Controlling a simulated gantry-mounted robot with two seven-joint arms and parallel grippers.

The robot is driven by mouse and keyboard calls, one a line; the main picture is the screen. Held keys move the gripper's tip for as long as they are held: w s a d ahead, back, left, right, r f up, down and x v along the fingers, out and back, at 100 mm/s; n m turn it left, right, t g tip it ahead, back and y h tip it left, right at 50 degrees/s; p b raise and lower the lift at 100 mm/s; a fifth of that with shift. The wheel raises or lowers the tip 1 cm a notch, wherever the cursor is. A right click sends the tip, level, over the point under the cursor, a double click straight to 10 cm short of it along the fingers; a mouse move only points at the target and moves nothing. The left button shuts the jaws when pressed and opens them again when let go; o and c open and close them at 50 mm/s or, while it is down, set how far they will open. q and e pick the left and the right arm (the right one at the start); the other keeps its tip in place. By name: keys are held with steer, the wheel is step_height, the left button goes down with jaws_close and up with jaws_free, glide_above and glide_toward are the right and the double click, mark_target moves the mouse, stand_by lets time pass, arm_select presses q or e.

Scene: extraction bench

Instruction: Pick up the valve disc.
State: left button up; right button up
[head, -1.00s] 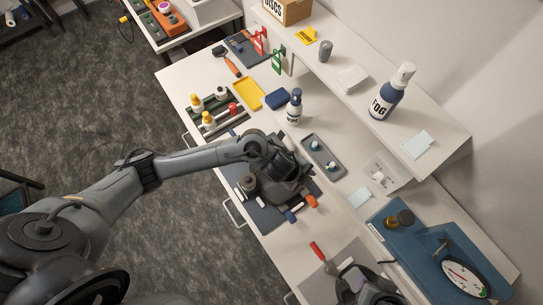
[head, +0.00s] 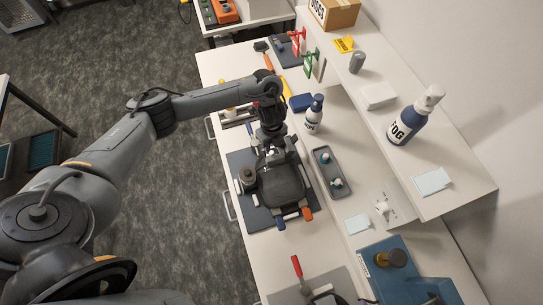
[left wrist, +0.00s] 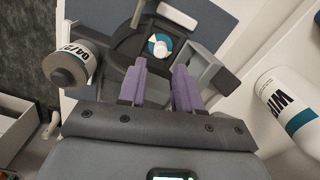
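In the left wrist view the valve disc (left wrist: 160,45), a small teal-ringed piece with a white middle, sits in a dark block-shaped fixture (left wrist: 128,43) with grey arms. My left gripper (left wrist: 160,70) has two purple fingers spread apart, with nothing between them. Their tips are just short of the disc, one toward each side of it; I cannot tell the height gap. In the head view the left arm reaches down over the dark mat (head: 240,211), and the disc is not clearly visible there. My right gripper is at most partly in view at the bottom edge, its fingers unclear.
A labelled grey canister (left wrist: 69,68) stands left of the fixture. A white spray bottle (head: 313,117) stands right of it. A grey tray (head: 331,170) holds small teal-and-white pieces. A shelf bears a fog bottle (head: 410,118).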

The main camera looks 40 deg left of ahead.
mark_target(271, 154)
arm_select(q)
steer(key=shift+f, duration=2.85)
steer(key=shift+a, duration=0.1)
steer(key=shift+c, duration=0.4)
jaws_close()
